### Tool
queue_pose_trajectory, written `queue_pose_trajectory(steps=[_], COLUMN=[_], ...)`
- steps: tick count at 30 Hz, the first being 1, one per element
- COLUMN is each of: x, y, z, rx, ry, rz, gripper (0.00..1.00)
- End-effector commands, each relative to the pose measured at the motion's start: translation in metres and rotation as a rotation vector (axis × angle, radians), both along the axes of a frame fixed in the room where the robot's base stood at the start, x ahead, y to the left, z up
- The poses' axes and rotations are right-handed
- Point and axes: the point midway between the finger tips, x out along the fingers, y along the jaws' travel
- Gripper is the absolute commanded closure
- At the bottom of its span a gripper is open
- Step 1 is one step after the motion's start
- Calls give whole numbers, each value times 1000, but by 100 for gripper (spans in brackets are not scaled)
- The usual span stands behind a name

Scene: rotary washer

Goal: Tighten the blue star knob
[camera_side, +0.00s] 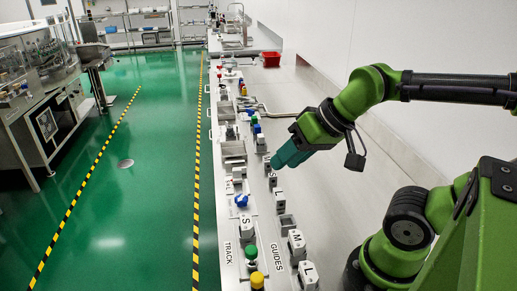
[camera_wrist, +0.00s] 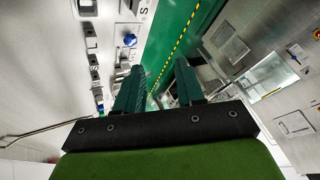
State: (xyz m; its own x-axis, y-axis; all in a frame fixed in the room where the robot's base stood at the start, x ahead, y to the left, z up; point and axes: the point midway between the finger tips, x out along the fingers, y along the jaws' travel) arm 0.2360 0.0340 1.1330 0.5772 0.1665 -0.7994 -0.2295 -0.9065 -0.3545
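A blue star knob (camera_side: 241,200) sits on the white panel left of the size-lettered blocks in the side view. It also shows in the wrist view (camera_wrist: 130,40), above and left of my fingers. My gripper (camera_side: 280,162) hangs over the bench, farther back and to the right of the knob. In the wrist view my gripper (camera_wrist: 158,78) has its two teal fingers apart with nothing between them. The knob's threads and seating are too small to make out.
Lettered guide blocks (camera_side: 297,244) line the bench front. A green knob (camera_side: 251,252) and a yellow knob (camera_side: 257,280) stand near. A bent metal rod (camera_side: 270,112) and a red bin (camera_side: 271,59) lie farther back. The bench to the right of the blocks is largely bare.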

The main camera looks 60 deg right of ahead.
Motion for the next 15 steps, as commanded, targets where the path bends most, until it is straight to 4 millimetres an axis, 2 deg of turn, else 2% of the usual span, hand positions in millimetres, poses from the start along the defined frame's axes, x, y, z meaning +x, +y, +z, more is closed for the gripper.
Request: queue_pose_trajectory(steps=[1, 5, 11, 15], x=[1, 18, 71, 111], y=[1, 1, -9, -21], z=[-6, -14, -26, -41], rx=[1, 8, -66, -162], ry=[24, 101, 259, 362], rz=[5, 12, 125, 265], gripper=[54, 35, 35, 35])
